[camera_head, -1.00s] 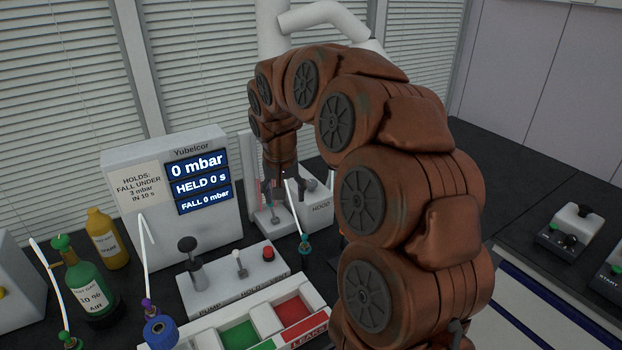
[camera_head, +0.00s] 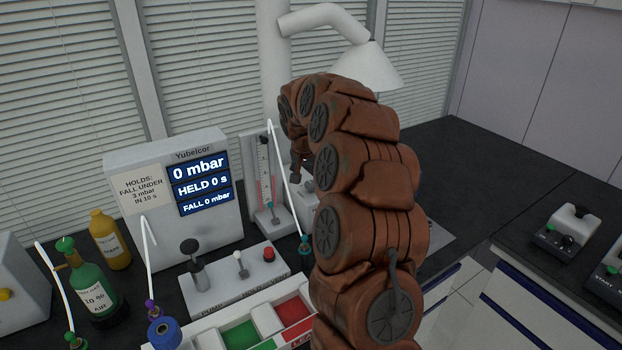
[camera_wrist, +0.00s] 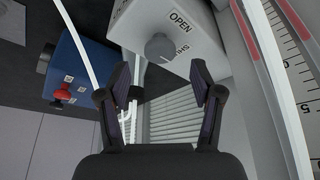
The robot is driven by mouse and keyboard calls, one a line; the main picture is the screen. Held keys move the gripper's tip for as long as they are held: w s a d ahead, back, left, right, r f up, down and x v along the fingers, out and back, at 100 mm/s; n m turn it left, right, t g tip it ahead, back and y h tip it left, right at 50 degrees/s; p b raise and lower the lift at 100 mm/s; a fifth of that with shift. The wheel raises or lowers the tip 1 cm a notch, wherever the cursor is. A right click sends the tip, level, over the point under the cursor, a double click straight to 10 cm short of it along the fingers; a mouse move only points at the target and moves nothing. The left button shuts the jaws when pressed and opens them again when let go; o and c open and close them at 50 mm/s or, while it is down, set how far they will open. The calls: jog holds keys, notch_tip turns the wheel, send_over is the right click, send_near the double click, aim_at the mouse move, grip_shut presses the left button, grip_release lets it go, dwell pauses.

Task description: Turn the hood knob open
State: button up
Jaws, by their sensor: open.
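The hood knob (camera_wrist: 160,47) is a round grey knob on a white box (camera_wrist: 190,25) in the wrist view. OPEN is printed beside it, and a partly covered label that seems to read SHUT is near its lower right. My gripper (camera_wrist: 158,78) is open, with a finger on either side of the view below the knob. The knob appears beyond the fingertips, with nothing between the fingers. In the head view my gripper (camera_head: 297,172) hangs close to the hood box (camera_head: 310,197), which my arm mostly hides.
A flow gauge (camera_head: 264,180) with a red-edged scale stands just left of my gripper. A thin white tube (camera_head: 285,180) rises close by. The white hood (camera_head: 367,68) hangs behind my arm. A blue box with a red knob (camera_wrist: 62,94) shows at left in the wrist view.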

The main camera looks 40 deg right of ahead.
aim_at(311, 183)
jog(key=shift+p+x, duration=0.5)
jog(key=shift+x, duration=1.45)
jog(key=c, duration=1.1)
